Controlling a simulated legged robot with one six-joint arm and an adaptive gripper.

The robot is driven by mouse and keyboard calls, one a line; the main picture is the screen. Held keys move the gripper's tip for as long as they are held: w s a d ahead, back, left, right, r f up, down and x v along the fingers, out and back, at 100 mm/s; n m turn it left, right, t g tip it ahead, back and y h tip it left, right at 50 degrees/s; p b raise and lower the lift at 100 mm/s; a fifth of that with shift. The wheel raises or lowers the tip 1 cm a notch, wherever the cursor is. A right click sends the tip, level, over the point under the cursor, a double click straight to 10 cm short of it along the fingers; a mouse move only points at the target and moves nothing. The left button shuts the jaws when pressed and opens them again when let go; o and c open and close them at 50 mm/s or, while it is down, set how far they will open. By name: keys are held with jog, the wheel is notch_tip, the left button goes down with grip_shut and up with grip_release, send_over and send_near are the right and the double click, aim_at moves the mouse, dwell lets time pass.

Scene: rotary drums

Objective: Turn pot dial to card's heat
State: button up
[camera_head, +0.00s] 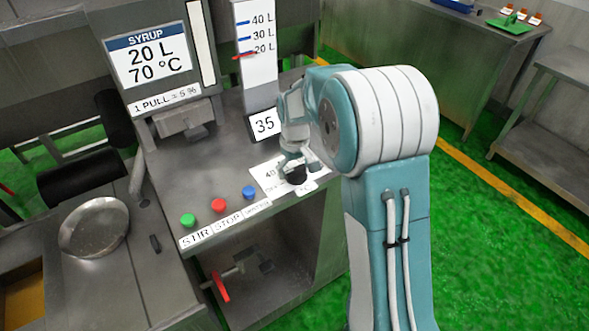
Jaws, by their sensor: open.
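The syrup card (151,62) stands at the upper left and reads 20 L and 70 °C. The pot dial (297,176) is a dark knob on a white scale plate (268,180) on the metal counter. A "40" shows on the plate; the rest of the scale is partly hidden by my gripper. My gripper (300,166) is open, pointing down right at the dial. I cannot tell whether its fingers touch the knob. A small display (264,124) behind it reads 35.
Green (188,220), red (218,204) and blue (249,192) buttons sit left of the dial, labelled along the counter's front edge. A level gauge (256,45) stands behind. A red-handled valve (221,287) is below. A round metal pan (94,227) lies at left.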

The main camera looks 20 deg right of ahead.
jog(key=shift+f, duration=0.1)
jog(key=c, duration=0.8)
